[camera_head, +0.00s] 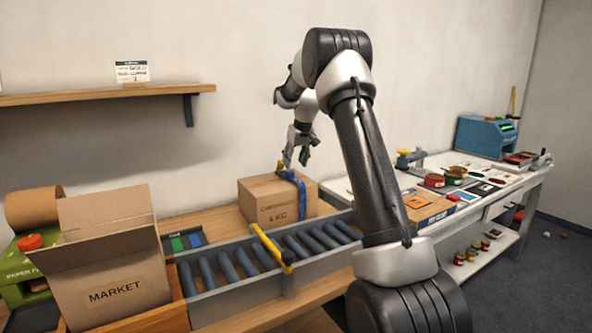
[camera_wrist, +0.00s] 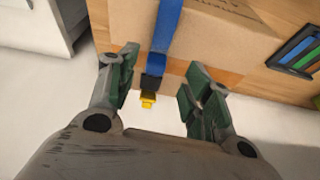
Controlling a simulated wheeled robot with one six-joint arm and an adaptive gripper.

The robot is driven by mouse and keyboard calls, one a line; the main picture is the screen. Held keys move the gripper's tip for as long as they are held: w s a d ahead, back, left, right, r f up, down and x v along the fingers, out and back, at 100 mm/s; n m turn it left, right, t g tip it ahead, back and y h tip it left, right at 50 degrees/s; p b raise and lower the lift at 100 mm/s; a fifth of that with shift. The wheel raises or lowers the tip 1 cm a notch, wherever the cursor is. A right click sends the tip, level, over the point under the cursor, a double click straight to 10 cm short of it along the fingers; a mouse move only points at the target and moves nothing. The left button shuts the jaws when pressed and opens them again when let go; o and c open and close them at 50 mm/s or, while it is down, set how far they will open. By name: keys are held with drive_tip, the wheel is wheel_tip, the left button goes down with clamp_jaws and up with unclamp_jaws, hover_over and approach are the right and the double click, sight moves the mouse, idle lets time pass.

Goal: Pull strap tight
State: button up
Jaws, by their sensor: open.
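A blue strap (camera_wrist: 166,40) runs over a closed cardboard box (camera_wrist: 215,45) and hangs over its edge in the wrist view. A black piece (camera_wrist: 151,82) and a yellow end piece (camera_wrist: 148,100) sit at the strap's lower end. My gripper (camera_wrist: 158,95) is open, with its fingers on either side of the strap end and apart from it. In the head view the box (camera_head: 268,204) stands behind the rollers, with the blue strap (camera_head: 301,196) at its right side. My gripper (camera_head: 297,158) is just above the box's top right.
A roller conveyor (camera_head: 225,292) with a yellow bar (camera_head: 268,246) lies in front of the box. An open MARKET carton (camera_head: 112,275) stands at the left. A white table (camera_head: 440,215) with jars and cards stands at the right. A shelf (camera_head: 90,97) is on the wall.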

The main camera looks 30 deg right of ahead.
sight(290, 172)
drive_tip(key=shift+n+t, duration=0.3)
drive_tip(key=shift+n, duration=0.1)
drive_tip(key=x, duration=0.2)
drive_tip(key=w+x, duration=0.1)
drive_tip(key=x, duration=0.4)
drive_tip(key=shift+w+d+r, duration=0.15)
drive_tip(key=shift+w+r, duration=0.05)
drive_tip(key=shift+r, duration=0.05)
clamp_jaws()
